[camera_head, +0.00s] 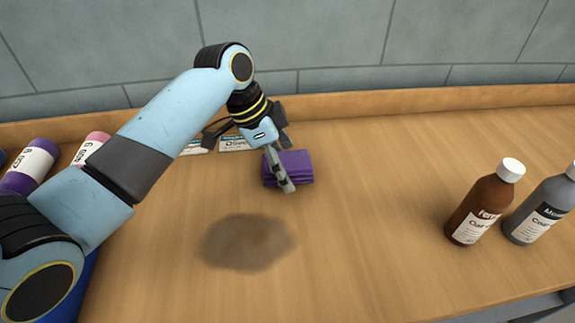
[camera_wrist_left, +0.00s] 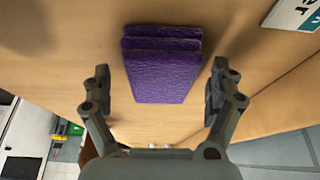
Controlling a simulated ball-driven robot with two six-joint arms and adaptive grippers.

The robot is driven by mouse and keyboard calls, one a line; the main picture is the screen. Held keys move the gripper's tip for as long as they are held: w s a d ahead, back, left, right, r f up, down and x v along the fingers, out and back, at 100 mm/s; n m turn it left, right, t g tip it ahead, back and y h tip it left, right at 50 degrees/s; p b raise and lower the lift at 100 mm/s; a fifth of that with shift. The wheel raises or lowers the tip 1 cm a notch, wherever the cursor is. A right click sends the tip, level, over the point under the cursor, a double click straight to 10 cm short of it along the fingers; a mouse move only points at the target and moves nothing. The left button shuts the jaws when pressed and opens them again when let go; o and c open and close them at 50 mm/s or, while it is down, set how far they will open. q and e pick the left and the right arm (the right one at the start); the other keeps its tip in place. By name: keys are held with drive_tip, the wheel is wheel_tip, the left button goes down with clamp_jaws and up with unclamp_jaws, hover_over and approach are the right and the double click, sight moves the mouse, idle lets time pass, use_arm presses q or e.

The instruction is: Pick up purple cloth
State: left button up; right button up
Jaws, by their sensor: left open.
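The purple cloth (camera_head: 294,166) lies folded in a small stack on the wooden counter, near the back in the head view. My left gripper (camera_head: 283,188) is above and in front of it and hides part of its left side. In the left wrist view, the purple cloth (camera_wrist_left: 162,72) lies ahead between the two spread fingers of my left gripper (camera_wrist_left: 160,85), with a gap on each side. The left gripper is open and empty. My right gripper is not in view.
A brown bottle (camera_head: 484,205) and a grey bottle (camera_head: 540,212) stand at the right. Purple (camera_head: 28,167) and pink (camera_head: 90,148) containers are at the left. Cards (camera_head: 238,144) lie behind my gripper. A dark stain (camera_head: 246,242) marks the counter in front; the middle is clear.

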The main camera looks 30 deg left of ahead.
sight(284, 161)
use_arm(q)
drive_tip(key=shift+f, duration=0.15)
drive_tip(key=c, duration=1.3)
wheel_tip(284, 161, up, 10)
drive_tip(key=shift+r, duration=0.1)
drive_tip(key=o, duration=0.5)
drive_tip(key=c, duration=0.3)
drive_tip(key=shift+w, duration=0.15)
